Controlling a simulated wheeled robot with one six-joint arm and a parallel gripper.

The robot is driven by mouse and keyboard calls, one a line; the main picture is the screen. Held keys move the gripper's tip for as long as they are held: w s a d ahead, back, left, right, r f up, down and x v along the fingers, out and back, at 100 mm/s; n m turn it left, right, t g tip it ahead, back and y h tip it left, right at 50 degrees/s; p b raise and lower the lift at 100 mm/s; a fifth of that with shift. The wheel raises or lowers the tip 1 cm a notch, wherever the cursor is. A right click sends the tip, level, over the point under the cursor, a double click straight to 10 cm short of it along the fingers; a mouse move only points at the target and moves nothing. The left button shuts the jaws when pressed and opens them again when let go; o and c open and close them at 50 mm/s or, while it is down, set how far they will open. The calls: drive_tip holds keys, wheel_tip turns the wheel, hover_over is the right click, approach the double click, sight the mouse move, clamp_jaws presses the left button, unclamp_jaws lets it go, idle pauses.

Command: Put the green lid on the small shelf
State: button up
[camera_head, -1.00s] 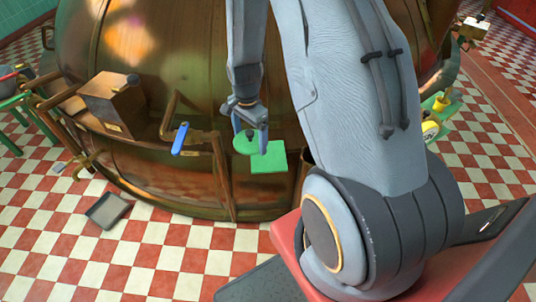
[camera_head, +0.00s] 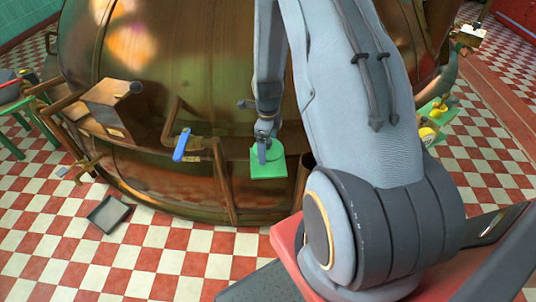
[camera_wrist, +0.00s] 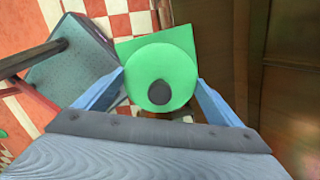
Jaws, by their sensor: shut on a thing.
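The green lid, a round disc with a dark knob, shows in the wrist view (camera_wrist: 176,64) between the two fingers of my gripper (camera_wrist: 162,88). The fingers are at its opposite edges, and my gripper is shut on it. In the head view my gripper (camera_head: 263,150) is over the small shelf (camera_head: 268,173), a flat green square at the kettle's side. The lid there overlaps the back part of the shelf and is partly hidden by my fingers. The shelf's corner shows behind the lid in the wrist view (camera_wrist: 128,47). I cannot tell whether lid and shelf touch.
The large copper kettle (camera_head: 180,60) rises right behind the shelf. A copper rail and a blue-handled lever (camera_head: 181,145) are to the shelf's left. A grey tray (camera_head: 108,213) lies on the red-and-white checked floor, which is open in front of the kettle.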

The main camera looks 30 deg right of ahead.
sight(268, 150)
drive_tip(key=shift+f+p, duration=0.45)
drive_tip(key=shift+f, duration=2)
drive_tip(key=shift+f, duration=0.15)
drive_tip(key=o, duration=1)
